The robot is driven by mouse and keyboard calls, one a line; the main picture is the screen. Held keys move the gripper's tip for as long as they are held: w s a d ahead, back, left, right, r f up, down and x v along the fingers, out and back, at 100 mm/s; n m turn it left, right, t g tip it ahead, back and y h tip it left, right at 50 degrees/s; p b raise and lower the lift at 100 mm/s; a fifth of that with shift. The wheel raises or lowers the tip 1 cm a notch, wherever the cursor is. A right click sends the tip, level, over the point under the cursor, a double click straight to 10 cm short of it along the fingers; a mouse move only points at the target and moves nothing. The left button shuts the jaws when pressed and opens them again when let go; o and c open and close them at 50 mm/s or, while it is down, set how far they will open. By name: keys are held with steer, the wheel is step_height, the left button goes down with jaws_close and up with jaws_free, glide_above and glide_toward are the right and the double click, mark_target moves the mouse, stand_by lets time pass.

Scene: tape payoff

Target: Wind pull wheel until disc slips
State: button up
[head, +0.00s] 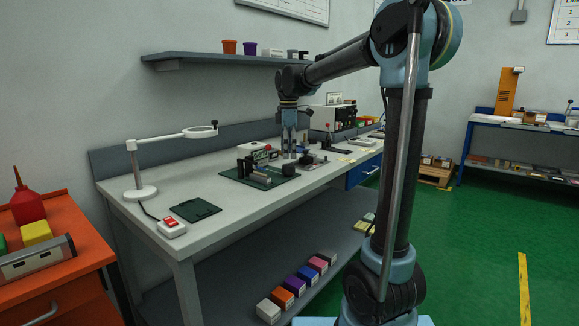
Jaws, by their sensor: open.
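A small tape payoff rig, with dark blocks and a blue-grey part (260,171), sits on a dark green mat (238,181) in the middle of the workbench. The pull wheel and the disc are too small to tell apart in this view. My arm reaches over the bench from the right. My gripper (289,154) points straight down at the right side of the rig, close to the dark parts there. It is open. I cannot tell whether its fingers touch anything or surround the wheel.
A white magnifier lamp (140,170), a red-switch box (171,228) and a dark green pad (195,210) occupy the bench's left end. A bench instrument (333,117) stands behind my gripper. A shelf (230,58) hangs above. The bench's front strip is clear.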

mark_target(289, 165)
steer(key=shift+f, duration=2.8)
